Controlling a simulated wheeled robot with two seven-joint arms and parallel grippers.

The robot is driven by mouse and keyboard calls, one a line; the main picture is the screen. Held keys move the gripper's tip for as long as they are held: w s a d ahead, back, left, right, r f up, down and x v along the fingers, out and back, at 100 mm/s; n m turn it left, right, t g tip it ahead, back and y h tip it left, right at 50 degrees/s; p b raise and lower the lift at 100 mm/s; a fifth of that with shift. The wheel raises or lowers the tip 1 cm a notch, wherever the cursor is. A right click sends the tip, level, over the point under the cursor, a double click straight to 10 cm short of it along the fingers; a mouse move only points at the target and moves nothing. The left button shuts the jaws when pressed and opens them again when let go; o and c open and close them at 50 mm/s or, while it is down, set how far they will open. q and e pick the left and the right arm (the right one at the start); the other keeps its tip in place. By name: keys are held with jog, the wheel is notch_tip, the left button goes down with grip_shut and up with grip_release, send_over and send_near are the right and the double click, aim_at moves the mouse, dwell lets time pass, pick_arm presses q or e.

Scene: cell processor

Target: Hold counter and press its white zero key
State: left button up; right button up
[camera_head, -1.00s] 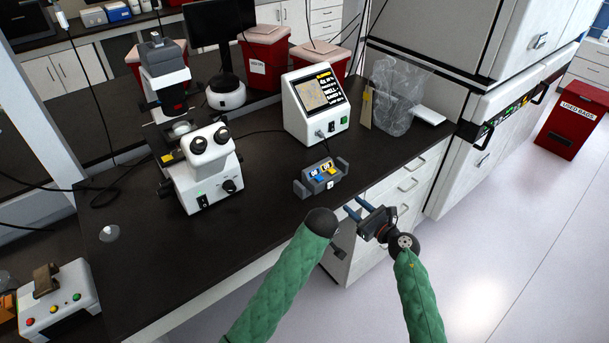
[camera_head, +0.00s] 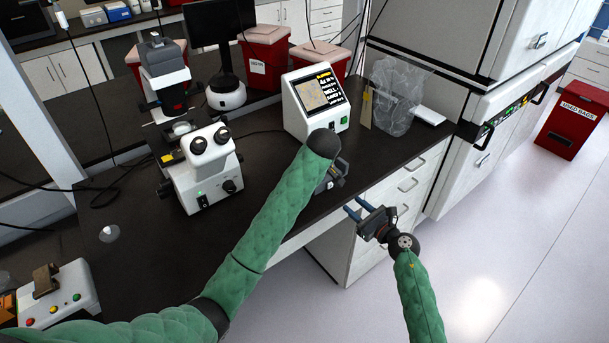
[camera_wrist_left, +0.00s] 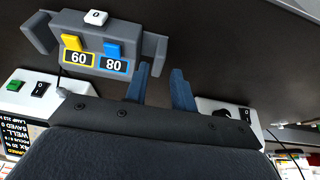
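The grey counter (camera_wrist_left: 150,48) shows in the left wrist view, with a yellow key, a blue key and two number windows. Its white zero key (camera_wrist_left: 95,17) sits at the top of that view, uncovered. My left gripper (camera_wrist_left: 160,84) is open and empty; its blue fingers are apart, beside and below the counter's blue-key end in that view. In the head view, my left forearm and wrist hide most of the counter and the left fingers. My right gripper (camera_head: 357,208) is open and empty, in front of the bench edge by the drawers.
A microscope (camera_head: 205,165) stands left on the dark bench (camera_head: 130,280). A white device with a screen (camera_head: 318,100) stands just behind the counter. A clear bag (camera_head: 393,95) is at the back right. Bench between microscope and counter is largely clear.

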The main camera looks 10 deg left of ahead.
pick_arm(q)
jog(key=shift+w+a+r, duration=0.15)
jog(key=shift+w+a, duration=0.35)
jog(key=shift+w, duration=0.05)
jog(key=shift+x, duration=3.65)
jog(key=shift+s, duration=0.1)
jog(key=c, duration=0.5)
grip_shut()
pick_arm(e)
jog(key=shift+c, duration=0.3)
grip_shut()
